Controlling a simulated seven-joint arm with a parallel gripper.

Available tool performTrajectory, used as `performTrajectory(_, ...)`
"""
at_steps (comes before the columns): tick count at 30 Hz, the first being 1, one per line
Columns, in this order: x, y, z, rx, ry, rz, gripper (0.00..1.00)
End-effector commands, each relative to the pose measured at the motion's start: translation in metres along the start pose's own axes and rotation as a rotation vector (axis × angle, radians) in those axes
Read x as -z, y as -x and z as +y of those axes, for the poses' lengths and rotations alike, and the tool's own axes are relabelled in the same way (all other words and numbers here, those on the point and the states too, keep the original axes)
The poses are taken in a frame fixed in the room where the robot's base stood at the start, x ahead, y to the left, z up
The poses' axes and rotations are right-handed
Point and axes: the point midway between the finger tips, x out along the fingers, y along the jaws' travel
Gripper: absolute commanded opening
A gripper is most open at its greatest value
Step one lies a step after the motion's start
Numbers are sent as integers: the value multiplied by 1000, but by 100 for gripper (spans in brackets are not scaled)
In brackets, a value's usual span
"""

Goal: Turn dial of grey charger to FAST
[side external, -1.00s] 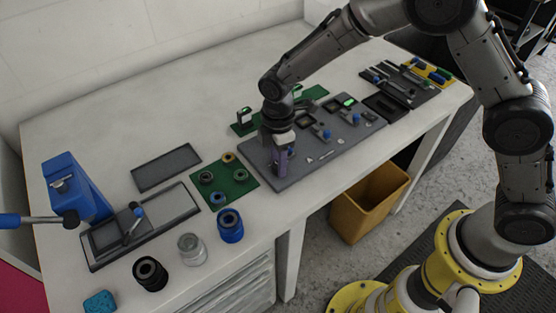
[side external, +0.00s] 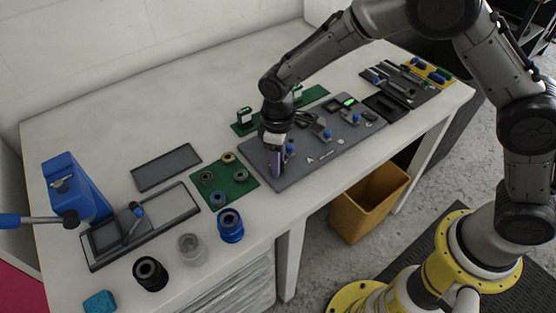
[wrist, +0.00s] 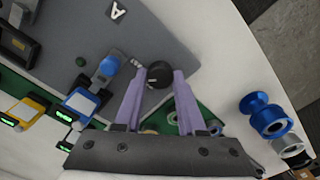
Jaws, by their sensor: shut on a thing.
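In the wrist view a round black dial (wrist: 159,75) stands on the grey board (wrist: 75,30), close to the board's edge. My gripper (wrist: 161,71) has its two purple fingers on either side of the dial and is shut on it. In the side view my gripper (side external: 277,172) points down at the left part of the grey board (side external: 310,164), and its fingers hide the dial. A small pale mark lies just left of the dial in the wrist view. I cannot read any FAST marking or tell the dial's setting.
A green board (side external: 240,187) with several rings lies left of the gripper. Blue (side external: 230,226) and black (side external: 150,273) spools stand in front. The back of the table is clear.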

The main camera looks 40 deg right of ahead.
Motion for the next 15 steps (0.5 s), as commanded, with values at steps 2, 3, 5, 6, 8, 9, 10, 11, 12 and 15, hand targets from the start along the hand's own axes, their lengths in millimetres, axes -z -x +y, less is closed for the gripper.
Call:
performTrajectory(2, 0, 1, 0, 0, -72, 1, 0)
performTrajectory(3, 0, 2, 0, 0, -108, 1, 0)
performTrajectory(5, 0, 2, 0, 0, -162, 2, 0)
performTrajectory(6, 0, 2, 0, 0, -196, 2, 0)
performTrajectory(8, 0, 2, 0, 0, -244, 1, 0)
performTrajectory(9, 0, 2, 0, 0, -275, 2, 0)
performTrajectory(10, 0, 2, 0, 0, -296, 2, 0)
performTrajectory(11, 0, 2, 0, 0, -318, 2, 0)
performTrajectory(12, 0, 2, 0, 0, -344, 2, 0)
performTrajectory(15, 0, 2, 0, 0, -402, 2, 0)
